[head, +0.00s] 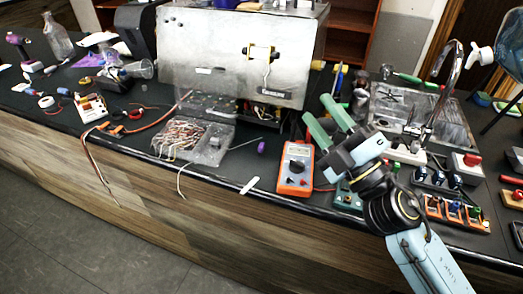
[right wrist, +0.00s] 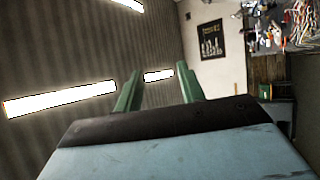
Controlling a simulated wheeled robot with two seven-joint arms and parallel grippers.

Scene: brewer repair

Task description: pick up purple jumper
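I cannot pick out the purple jumper for certain. A small purple piece (head: 262,147) at the end of a thin rod lies on the black counter (head: 225,178), left of the orange multimeter (head: 295,168). It looks more like a tool handle. A bundle of tangled wires (head: 182,138) lies in a clear tray to its left, its colours too small to sort. My right gripper (head: 316,108) is above the counter, in front of the metal brewer's right side, with its green fingers apart. In the right wrist view the gripper (right wrist: 157,69) is open with nothing between the fingers. My left gripper is out of view.
The metal brewer (head: 210,50) stands at the back. A sink with a tap (head: 447,80) is at the right. An orange block with coloured pieces (head: 455,212) and a red-button box (head: 467,166) crowd the right front. The counter's front edge between wires and multimeter is mostly clear.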

